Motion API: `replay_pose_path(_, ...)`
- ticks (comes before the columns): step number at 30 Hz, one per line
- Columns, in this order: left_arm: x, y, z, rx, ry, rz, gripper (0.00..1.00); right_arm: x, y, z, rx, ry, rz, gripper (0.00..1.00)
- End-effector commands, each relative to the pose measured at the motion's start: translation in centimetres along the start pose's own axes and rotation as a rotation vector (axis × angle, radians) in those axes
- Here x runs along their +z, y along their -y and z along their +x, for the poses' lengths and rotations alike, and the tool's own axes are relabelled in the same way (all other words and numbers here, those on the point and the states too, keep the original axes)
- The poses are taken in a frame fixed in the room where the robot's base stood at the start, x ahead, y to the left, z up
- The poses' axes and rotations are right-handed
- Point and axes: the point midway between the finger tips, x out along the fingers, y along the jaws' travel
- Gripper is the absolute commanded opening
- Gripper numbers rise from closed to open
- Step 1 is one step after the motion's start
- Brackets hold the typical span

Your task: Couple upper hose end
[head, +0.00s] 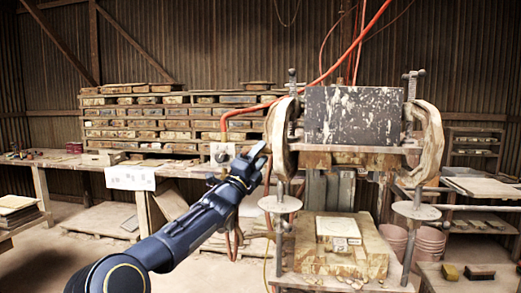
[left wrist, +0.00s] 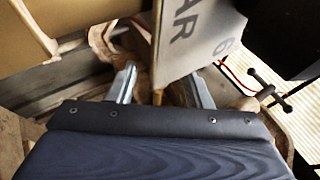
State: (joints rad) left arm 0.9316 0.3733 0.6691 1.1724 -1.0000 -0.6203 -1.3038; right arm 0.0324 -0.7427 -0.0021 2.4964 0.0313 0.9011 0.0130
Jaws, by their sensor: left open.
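An orange hose (head: 340,62) comes down from the top, bends at the left of the press and drops to a pale plate with a dark round fitting (head: 222,153). More orange hose (head: 236,240) hangs below my left gripper. My left gripper (head: 259,152) is open beside the press's left column. In the left wrist view its two fingers (left wrist: 162,88) stand apart, with a thin tan upright strip between or behind them; I cannot tell which. A grey panel lettered "AR" and "6" (left wrist: 195,38) stands just beyond. I cannot make out the upper hose end. My right gripper is out of view.
The press (head: 353,117) has a dark speckled block, side columns and round plates. A wooden base with a pale tile (head: 338,228) sits low in it. Stacked boards (head: 150,118) line the bench behind. Pink buckets (head: 428,243) stand at the right. Open floor lies at the left.

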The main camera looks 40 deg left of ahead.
Motion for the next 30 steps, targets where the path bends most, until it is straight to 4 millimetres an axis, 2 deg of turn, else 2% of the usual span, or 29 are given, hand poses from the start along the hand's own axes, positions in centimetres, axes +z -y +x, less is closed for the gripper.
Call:
replay_pose_path(10,0.0,-0.1,0.5,0.0,0.0,0.0,0.45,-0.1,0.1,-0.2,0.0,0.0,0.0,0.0)
replay_pose_path(21,0.0,0.0,0.5,0.0,0.0,0.0,0.0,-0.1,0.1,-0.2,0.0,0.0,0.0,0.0)
replay_pose_path(27,-0.2,-0.1,0.5,0.0,-0.001,-0.001,0.0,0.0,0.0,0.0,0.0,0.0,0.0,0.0)
replay_pose_path(30,-1.3,-0.4,0.7,-0.004,-0.003,-0.002,0.0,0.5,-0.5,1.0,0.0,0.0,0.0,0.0)
